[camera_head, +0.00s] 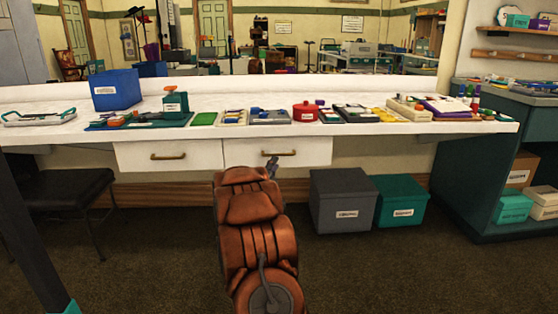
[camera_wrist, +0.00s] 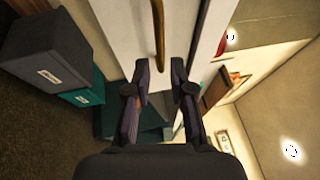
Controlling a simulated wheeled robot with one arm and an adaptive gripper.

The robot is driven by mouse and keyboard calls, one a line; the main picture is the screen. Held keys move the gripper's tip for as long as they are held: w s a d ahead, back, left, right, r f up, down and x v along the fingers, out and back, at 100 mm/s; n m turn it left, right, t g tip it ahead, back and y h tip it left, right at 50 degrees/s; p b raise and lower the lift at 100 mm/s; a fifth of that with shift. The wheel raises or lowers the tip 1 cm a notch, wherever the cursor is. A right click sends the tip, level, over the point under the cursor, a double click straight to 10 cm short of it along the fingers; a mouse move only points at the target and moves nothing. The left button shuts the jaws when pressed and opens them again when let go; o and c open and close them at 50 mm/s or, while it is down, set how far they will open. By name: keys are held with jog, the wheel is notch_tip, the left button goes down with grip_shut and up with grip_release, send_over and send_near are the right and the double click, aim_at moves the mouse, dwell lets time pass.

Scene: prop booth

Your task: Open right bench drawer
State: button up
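The right bench drawer (camera_head: 315,148) is white and sits under the bench top, its front level with the left drawer's. Its brass bar handle (camera_head: 288,153) lies across the front. In the wrist view the drawer front (camera_wrist: 125,20) fills the upper middle, and the handle (camera_wrist: 158,28) runs down toward the gap between my fingertips. My gripper (camera_head: 272,163) is at the left part of this handle, partly hidden by my arm. In the wrist view my gripper (camera_wrist: 159,68) is open, with fingers apart on either side of the handle's line. I cannot tell whether they touch it.
The left drawer (camera_head: 135,157) is shut beside it. A grey box (camera_head: 345,205) and a teal box (camera_head: 400,205) stand on the floor to the right. The bench top (camera_head: 60,135) carries a blue bin (camera_head: 115,90) and several small items. A dark chair (camera_head: 70,190) is at left.

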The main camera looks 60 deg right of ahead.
aim_at(279, 155)
jog(key=shift+b+x, duration=0.85)
jog(key=shift+x, duration=2.65)
jog(key=shift+w+f, duration=0.1)
grip_shut()
